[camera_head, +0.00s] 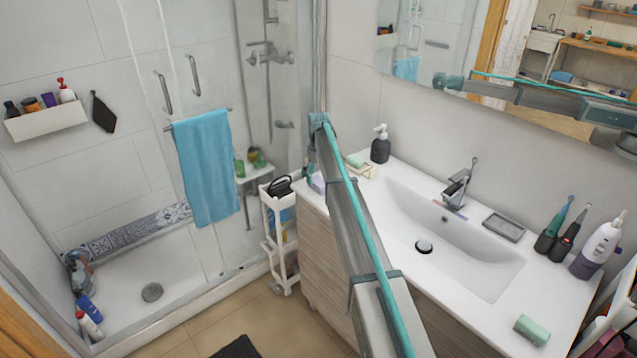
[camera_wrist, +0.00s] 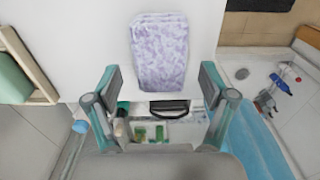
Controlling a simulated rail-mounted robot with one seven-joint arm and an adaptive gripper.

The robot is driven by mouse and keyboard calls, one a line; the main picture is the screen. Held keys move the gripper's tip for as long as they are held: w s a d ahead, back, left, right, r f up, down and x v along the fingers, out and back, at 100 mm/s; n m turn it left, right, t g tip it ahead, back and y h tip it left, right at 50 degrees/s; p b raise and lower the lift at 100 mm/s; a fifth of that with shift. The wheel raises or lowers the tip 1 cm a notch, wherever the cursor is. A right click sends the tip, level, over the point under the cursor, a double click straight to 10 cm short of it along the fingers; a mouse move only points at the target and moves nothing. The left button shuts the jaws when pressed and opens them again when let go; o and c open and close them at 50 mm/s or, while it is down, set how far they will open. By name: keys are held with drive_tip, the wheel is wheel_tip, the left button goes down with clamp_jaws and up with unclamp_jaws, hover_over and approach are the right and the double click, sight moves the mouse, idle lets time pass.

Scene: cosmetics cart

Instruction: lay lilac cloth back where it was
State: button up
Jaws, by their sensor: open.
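The lilac patterned cloth (camera_wrist: 160,52) lies folded on the white countertop (camera_wrist: 105,40) in the wrist view, near the counter's edge. In the head view a small part of the cloth (camera_head: 317,182) shows at the counter's left end, beside my arm. My gripper (camera_wrist: 158,88) is open, with its two fingers spread on either side of the cloth's near end in the picture. Nothing is held between the fingers. Whether they touch the counter cannot be told. In the head view my arm hides the gripper.
A white cart (camera_head: 268,205) holding a black item and bottles stands beside the counter's left end. A soap dish with green soap (camera_wrist: 14,80) is left of the cloth in the wrist view. A blue towel (camera_head: 205,170) hangs on the shower glass. A dark dispenser (camera_head: 380,148) stands behind.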

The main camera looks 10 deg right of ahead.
sight(319, 181)
wheel_tip(319, 181, up, 10)
drive_tip(key=b, duration=0.2)
drive_tip(key=shift+f, duration=0.15)
drive_tip(key=shift+f, duration=0.1)
drive_tip(key=s+a+f+m+g+p, duration=0.1)
drive_tip(key=s+a+f+p, duration=0.15)
drive_tip(key=s+f, duration=0.5)
drive_tip(key=s+a+f+m+g+p, duration=0.1)
drive_tip(key=s+a+f, duration=0.25)
drive_tip(key=s, duration=0.65)
drive_tip(key=s+d+f+m+g+b, duration=0.1)
drive_tip(key=s+d+f, duration=0.1)
drive_tip(key=s+f, duration=1.15)
drive_tip(key=s+d+f+m+g+b, duration=0.1)
drive_tip(key=s+d+f, duration=0.1)
drive_tip(key=s+f, duration=1.2)
drive_tip(key=s+f+g, duration=0.1)
drive_tip(key=s+f, duration=0.3)
drive_tip(key=s, duration=0.7)
drive_tip(key=s+d+f+m+g+b, duration=0.1)
drive_tip(key=s+f, duration=0.3)
drive_tip(key=s, duration=0.7)
drive_tip(key=s+d+f+m+b, duration=0.1)
drive_tip(key=s+f, duration=0.3)
drive_tip(key=s, duration=0.7)
drive_tip(key=shift+s+g, duration=0.4)
drive_tip(key=shift+d, duration=0.1)
